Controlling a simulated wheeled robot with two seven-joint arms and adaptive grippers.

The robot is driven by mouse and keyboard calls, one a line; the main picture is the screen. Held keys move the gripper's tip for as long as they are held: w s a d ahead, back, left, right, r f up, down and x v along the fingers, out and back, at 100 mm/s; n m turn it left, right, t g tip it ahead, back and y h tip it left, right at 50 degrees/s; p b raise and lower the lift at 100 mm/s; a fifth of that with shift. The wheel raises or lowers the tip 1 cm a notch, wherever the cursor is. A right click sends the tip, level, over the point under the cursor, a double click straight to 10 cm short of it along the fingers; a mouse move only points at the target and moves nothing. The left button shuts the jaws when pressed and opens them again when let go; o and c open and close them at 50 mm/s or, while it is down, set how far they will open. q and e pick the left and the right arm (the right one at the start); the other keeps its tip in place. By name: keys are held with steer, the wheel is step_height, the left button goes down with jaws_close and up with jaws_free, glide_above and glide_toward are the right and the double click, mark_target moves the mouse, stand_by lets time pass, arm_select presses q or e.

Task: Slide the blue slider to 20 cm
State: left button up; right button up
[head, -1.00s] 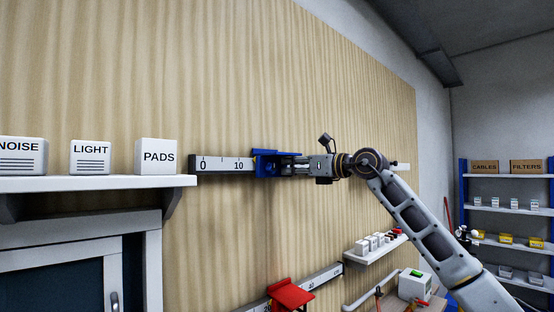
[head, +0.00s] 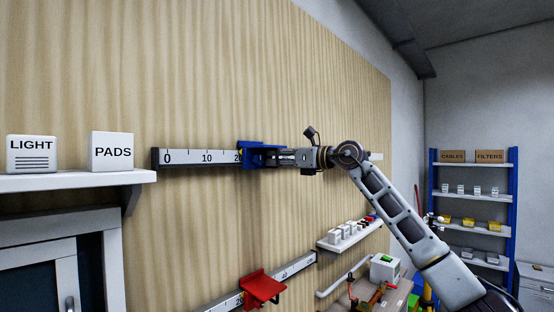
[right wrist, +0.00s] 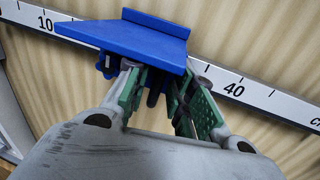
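The blue slider (head: 257,151) sits on the upper white scale rail (head: 185,157) on the wood-panelled wall. My right gripper (head: 283,157) is at the slider from the right. In the right wrist view the slider (right wrist: 135,37) is a blue plate over the fingertips, and my right gripper's green-padded fingers (right wrist: 160,85) stand on both sides of a blue part under it. The plate hides the fingertips and the scale between 10 and 40. My left gripper is not in view.
A red slider (head: 262,287) sits on a lower scale rail (head: 295,268). A shelf (head: 75,181) at left holds white boxes labelled LIGHT and PADS. A small shelf (head: 350,234) with white blocks is below my arm. Blue-framed shelving (head: 472,197) stands at the far right.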

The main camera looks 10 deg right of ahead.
steer(key=shift+f, duration=0.1)
steer(key=v, duration=1.2)
stand_by(0.6)
stand_by(0.5)
